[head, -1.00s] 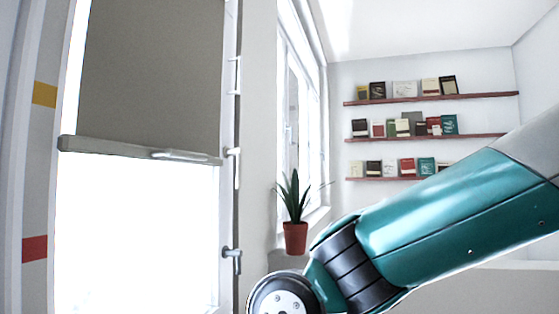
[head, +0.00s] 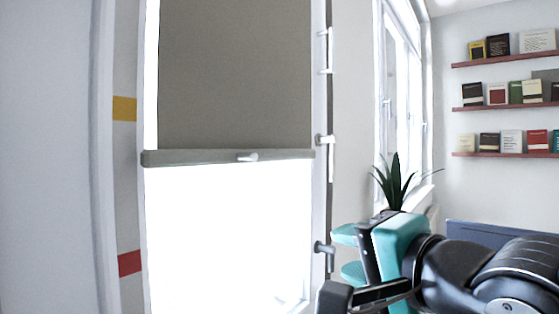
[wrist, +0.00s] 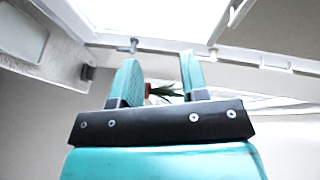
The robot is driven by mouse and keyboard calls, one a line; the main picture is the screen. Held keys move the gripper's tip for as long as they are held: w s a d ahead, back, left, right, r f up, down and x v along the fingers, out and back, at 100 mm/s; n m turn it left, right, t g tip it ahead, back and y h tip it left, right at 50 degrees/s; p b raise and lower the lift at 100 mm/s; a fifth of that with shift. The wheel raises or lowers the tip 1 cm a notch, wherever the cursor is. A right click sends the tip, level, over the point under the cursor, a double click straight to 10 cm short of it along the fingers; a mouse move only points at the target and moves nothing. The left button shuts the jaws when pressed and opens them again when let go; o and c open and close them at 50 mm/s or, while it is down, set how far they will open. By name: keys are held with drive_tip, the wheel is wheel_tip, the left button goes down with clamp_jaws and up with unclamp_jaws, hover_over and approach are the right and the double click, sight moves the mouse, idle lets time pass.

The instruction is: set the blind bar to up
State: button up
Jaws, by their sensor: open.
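The blind bar (head: 200,158) is a grey horizontal rail along the lower edge of a grey-brown blind (head: 235,75). It has a small pale handle (head: 247,157) near its middle. In the head view it hangs about halfway down the bright window, level with the red and yellow wall marks' middle. My gripper (head: 345,254) is open and empty at the lower right, to the right of the window frame and below the bar, apart from it. In the wrist view my gripper's two teal fingers (wrist: 158,82) stand apart. I cannot make out the bar there.
A yellow mark (head: 124,108) and a red mark (head: 130,263) sit on the strip left of the window. Window handles (head: 325,248) line the right frame. A potted plant (head: 396,182) and shelves of books (head: 505,106) are at the right.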

sight(279, 157)
wheel_tip(279, 157, up, 8)
drive_tip(key=s+a+m+t+y, duration=0.1)
drive_tip(key=m+t+y, duration=0.1)
drive_tip(key=m+t, duration=0.1)
drive_tip(key=p+x, duration=0.2)
drive_tip(key=x, duration=0.3)
drive_tip(key=p+x, duration=0.2)
drive_tip(key=x, duration=0.4)
drive_tip(key=r+p+x, duration=0.1)
drive_tip(key=p+x, duration=0.1)
drive_tip(key=x, duration=0.3)
drive_tip(key=shift+w+a, duration=0.1)
drive_tip(key=shift+a, duration=0.2)
drive_tip(key=shift+w+a, duration=0.2)
drive_tip(key=shift+w, duration=0.2)
drive_tip(key=shift+f, duration=0.1)
clamp_jaws()
